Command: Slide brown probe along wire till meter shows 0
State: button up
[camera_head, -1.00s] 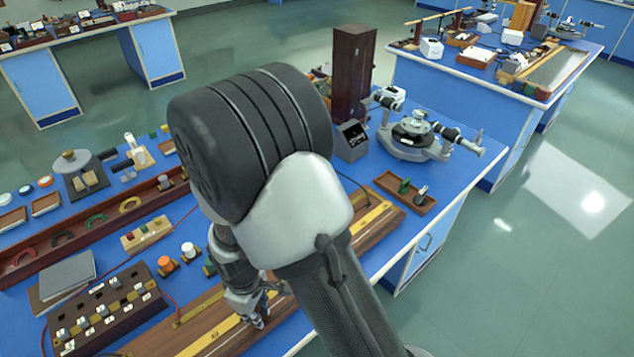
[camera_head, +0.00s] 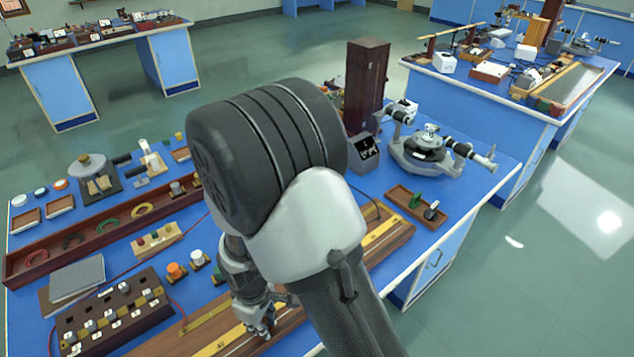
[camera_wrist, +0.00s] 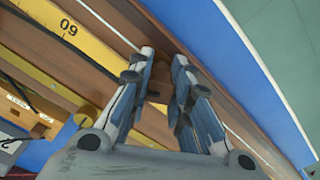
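My gripper (camera_head: 262,325) is low over a long wooden board (camera_head: 290,321) with a yellow scale strip (camera_head: 383,236). In the wrist view its two fingers (camera_wrist: 164,58) angle inward with a narrow gap. A small brown piece (camera_wrist: 155,88), possibly the brown probe, shows between them; whether they touch it is unclear. A thin pale line, likely the wire (camera_wrist: 112,28), runs beside the scale, whose mark reads 60, upside down. A dark box with a dial face (camera_head: 363,152), possibly the meter, stands at the back; its reading is too small to tell.
A plug-key box (camera_head: 112,318), orange and white terminals and a long wooden tray (camera_head: 90,235) lie left of my arm. A spectrometer (camera_head: 430,150) and small wooden tray (camera_head: 418,205) stand at right. The bench's edge is close on the right.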

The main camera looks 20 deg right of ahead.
jog(key=o, duration=0.4)
jog(key=shift+s+f, duration=0.25)
jog(key=shift+w+r, duration=0.15)
